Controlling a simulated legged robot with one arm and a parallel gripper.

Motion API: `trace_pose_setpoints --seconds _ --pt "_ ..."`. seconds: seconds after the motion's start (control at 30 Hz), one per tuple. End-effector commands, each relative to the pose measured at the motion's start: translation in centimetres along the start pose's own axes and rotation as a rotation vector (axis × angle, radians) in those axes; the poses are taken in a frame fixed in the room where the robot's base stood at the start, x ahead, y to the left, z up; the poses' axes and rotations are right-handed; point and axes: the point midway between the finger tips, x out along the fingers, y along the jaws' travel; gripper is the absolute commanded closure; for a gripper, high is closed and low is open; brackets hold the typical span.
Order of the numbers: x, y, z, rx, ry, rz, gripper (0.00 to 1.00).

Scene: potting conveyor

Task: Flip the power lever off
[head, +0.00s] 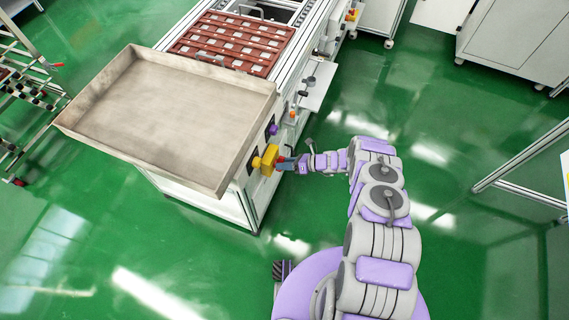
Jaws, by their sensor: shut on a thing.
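A yellow switch block (267,160) sticks out from the side of the conveyor, near its front corner. A small red part (280,158), which looks like the power lever's handle, shows at its right side. My gripper (284,163) reaches in from the right and is shut on this red part. The jaws cover much of it, so the lever's exact position cannot be told.
A wide, empty metal tray (165,169) overhangs the conveyor end just left of the switch. A purple knob (272,130) and an orange button (292,115) sit farther along the side. Red pot trays (228,41) lie on the conveyor. Green floor (470,230) is open at right.

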Motion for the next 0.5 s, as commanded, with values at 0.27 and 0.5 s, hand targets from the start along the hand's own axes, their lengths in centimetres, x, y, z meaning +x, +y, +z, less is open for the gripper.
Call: trace_pose_setpoints --seconds 0.27,0.5 --pt "-0.17 0.14 0.09 -0.091 0.0 -0.044 0.91" --pt "-0.23 0.32 0.09 -0.27 0.003 -0.122 0.91"
